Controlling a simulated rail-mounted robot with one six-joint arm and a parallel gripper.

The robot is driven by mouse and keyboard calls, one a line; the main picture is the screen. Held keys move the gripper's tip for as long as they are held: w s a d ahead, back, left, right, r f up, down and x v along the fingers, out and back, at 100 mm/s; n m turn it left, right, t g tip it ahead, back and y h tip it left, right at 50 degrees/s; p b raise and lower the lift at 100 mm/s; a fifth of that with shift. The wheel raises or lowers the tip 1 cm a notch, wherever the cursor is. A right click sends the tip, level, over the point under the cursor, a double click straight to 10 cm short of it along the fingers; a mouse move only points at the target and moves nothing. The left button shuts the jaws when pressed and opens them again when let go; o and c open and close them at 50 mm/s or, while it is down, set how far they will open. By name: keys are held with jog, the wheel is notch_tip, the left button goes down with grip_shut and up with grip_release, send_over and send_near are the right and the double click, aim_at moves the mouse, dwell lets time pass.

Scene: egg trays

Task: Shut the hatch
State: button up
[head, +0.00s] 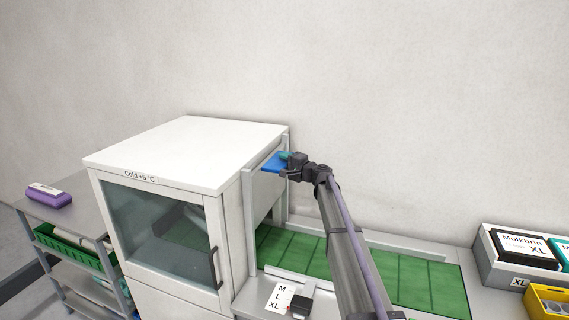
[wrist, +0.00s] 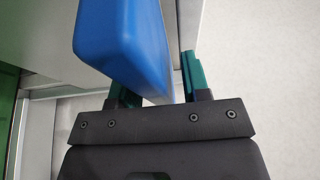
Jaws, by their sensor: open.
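The hatch (head: 264,196) is a pale upright panel between two rails on the right side of the white cold cabinet. It appears raised, with green belt showing below its lower edge. A blue handle (head: 273,163) sticks out near its top. My gripper (head: 287,164) is at the handle, its jaws open. In the wrist view the blue handle (wrist: 122,42) lies between the two green fingers of my gripper (wrist: 155,85). A gap shows between the handle and the right finger. The left finger is partly hidden behind the handle, so contact there cannot be told.
The white cabinet (head: 185,150) has a glass door at the front. The green belt (head: 420,285) runs right from the hatch. A shelf cart (head: 75,215) stands at the left.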

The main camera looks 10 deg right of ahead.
grip_shut()
dwell(0.3)
jog(key=shift+f, duration=0.1)
notch_tip(320, 180, down, 20)
jog(key=b, duration=2)
jog(key=shift+s+f+b, duration=0.2)
jog(key=shift+b, duration=0.15)
grip_release()
jog(key=shift+w, duration=0.15)
